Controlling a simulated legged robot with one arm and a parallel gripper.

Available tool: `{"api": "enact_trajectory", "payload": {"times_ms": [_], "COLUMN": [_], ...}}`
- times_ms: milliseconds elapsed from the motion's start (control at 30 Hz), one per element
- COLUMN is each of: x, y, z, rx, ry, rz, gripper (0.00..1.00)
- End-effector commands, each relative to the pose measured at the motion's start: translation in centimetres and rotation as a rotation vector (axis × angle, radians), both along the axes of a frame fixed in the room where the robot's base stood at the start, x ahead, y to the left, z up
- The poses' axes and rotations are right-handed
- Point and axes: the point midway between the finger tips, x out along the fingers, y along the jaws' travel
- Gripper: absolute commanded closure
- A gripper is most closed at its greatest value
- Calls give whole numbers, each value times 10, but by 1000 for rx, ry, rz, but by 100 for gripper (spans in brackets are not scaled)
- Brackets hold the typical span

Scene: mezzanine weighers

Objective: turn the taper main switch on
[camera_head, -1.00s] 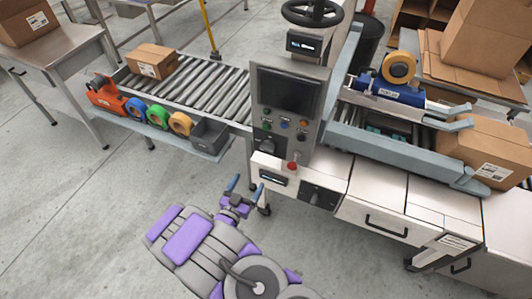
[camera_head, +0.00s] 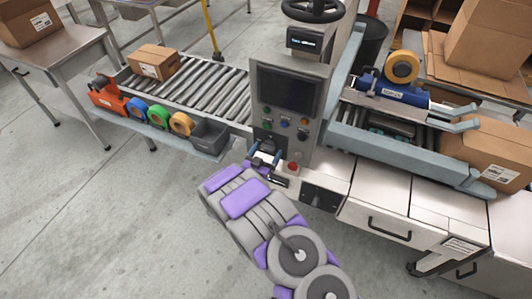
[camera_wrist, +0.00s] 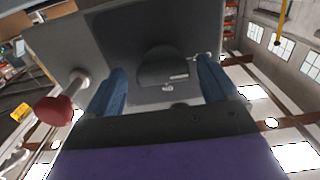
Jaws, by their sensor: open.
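The taper's control panel (camera_head: 288,92) is a grey upright box with a dark screen and coloured buttons. A dark rounded rotary knob (camera_wrist: 163,66), seemingly the main switch, sits on a grey face in the wrist view. My gripper (camera_head: 266,151) is at the panel's lower left and hides this knob in the head view. In the wrist view, the blue fingers of my gripper (camera_wrist: 161,78) are open, one on each side of the knob, with gaps visible. Whether they reach past its face is unclear. The knob's on or off position is not readable.
A red mushroom button (camera_head: 293,166) stands close right of my gripper; it also shows at left in the wrist view (camera_wrist: 52,112). Another black switch (camera_head: 320,197) is below right. A grey bin (camera_head: 210,137) and tape rolls (camera_head: 158,116) lie left. Floor at lower left is clear.

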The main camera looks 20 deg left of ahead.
Motion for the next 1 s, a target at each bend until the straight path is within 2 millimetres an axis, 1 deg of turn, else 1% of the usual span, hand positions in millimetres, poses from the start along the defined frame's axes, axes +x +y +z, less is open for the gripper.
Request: {"api": "enact_trajectory", "payload": {"times_ms": [100,333,900,1000], "x": [4,4,3,3], "y": [1,1,-1,0], "z": [-1,-1,0,0], "rx": [-1,-2,-1,0], "ry": [-1,0,-1,-1], "rz": [0,0,-1,-1], "gripper": [13,13,67,69]}}
